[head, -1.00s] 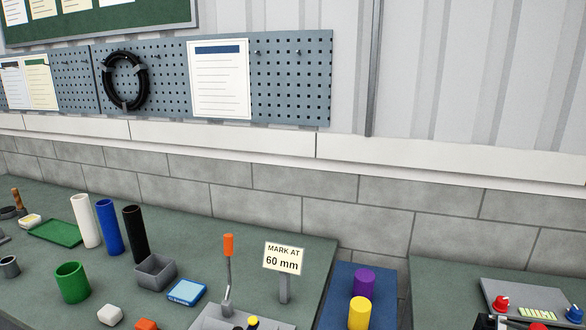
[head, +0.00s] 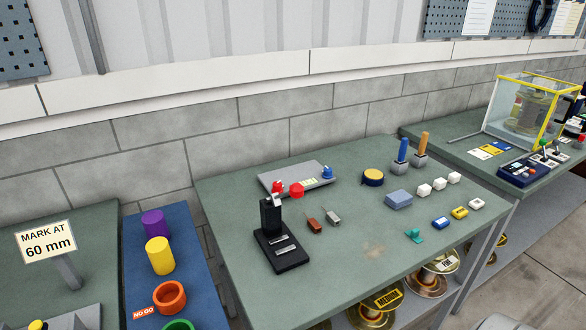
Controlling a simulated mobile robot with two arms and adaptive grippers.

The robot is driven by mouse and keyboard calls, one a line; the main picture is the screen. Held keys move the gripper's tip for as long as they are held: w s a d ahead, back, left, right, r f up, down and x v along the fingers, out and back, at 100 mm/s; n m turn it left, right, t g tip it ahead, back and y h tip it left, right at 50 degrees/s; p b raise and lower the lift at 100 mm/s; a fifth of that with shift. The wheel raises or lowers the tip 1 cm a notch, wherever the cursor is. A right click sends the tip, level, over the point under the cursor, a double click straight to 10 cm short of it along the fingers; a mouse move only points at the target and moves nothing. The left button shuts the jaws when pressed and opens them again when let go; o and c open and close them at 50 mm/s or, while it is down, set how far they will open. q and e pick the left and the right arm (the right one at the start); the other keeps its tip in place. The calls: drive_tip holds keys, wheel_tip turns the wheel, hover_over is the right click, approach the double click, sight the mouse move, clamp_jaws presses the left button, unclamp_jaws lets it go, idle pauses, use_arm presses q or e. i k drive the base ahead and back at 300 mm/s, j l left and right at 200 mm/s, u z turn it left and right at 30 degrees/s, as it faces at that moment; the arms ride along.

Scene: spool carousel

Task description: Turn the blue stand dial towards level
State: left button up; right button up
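A flat grey unit (head: 270,181) lies near the back of the middle table. A small blue dial (head: 327,172) stands at its right end; its pointer and setting are too small to read. A red dial (head: 278,187) is at the unit's left end, with a pale yellow-green marked strip (head: 309,182) between the two. A red cylindrical piece (head: 297,190) stands at its front edge. Neither of my grippers is in view, and nothing touches the blue dial.
The green-topped table (head: 340,255) has a black stand (head: 280,240) in front of the unit. A yellow-and-black round item (head: 372,177), a blue block (head: 398,199) and white cubes (head: 438,184) stand to the right. A blue strip (head: 190,268) with coloured cylinders lies left.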

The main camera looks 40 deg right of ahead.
sight(327, 171)
drive_tip(key=z, duration=0.75)
